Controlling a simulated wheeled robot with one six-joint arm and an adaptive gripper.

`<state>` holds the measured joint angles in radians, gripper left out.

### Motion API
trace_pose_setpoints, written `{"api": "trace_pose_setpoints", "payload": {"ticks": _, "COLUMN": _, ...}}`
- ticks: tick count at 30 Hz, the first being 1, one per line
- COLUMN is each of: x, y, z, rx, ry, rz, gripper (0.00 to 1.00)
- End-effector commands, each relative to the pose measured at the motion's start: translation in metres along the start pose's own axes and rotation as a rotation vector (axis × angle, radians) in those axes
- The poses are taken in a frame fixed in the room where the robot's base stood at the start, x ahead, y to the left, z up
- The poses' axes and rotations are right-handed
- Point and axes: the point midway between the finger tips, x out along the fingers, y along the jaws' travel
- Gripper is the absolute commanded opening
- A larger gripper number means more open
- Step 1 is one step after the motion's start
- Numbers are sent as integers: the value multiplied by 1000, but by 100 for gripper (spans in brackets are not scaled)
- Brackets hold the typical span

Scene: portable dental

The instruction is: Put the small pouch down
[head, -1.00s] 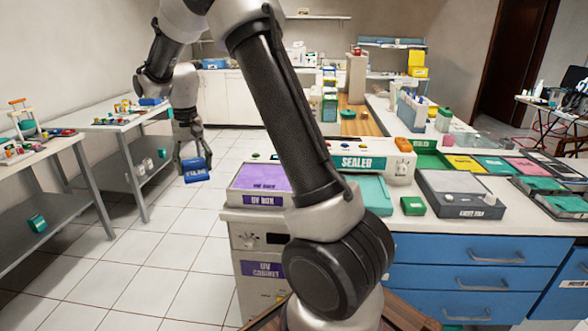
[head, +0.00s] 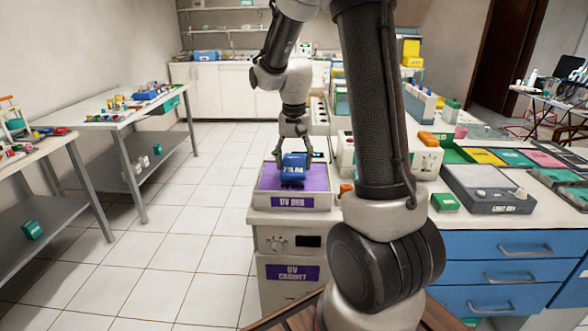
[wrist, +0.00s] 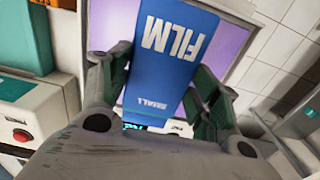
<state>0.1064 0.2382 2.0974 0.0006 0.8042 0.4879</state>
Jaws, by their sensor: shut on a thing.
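The small pouch is a blue block-like packet (head: 293,172) with white FILM lettering. In the wrist view the pouch (wrist: 170,55) also reads SMALL and sits between my two fingers. My gripper (head: 293,153) is shut on it, pointing down. It holds the pouch over the purple top of the UV box (head: 318,184) in the head view. I cannot tell whether the pouch's lower edge touches that top. In the wrist view the purple surface (wrist: 228,48) lies behind the pouch.
The UV cabinet (head: 290,272) stands below the UV box. A white sealer unit (head: 428,162) with an orange part stands right of it, partly hidden by my arm. A grey light box (head: 487,190) and a green box (head: 445,202) are on the right counter.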

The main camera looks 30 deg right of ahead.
Motion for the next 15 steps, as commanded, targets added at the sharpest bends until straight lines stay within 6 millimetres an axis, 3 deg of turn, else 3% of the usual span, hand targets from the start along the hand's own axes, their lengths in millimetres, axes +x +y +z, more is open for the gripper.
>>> {"api": "trace_pose_setpoints", "payload": {"ticks": 6, "x": 29, "y": 0, "z": 1, "rx": 0, "ry": -3, "rz": 2, "gripper": 37}}
{"api": "trace_pose_setpoints", "payload": {"ticks": 15, "x": 31, "y": 0, "z": 0, "rx": 0, "ry": -2, "rz": 1, "gripper": 37}}
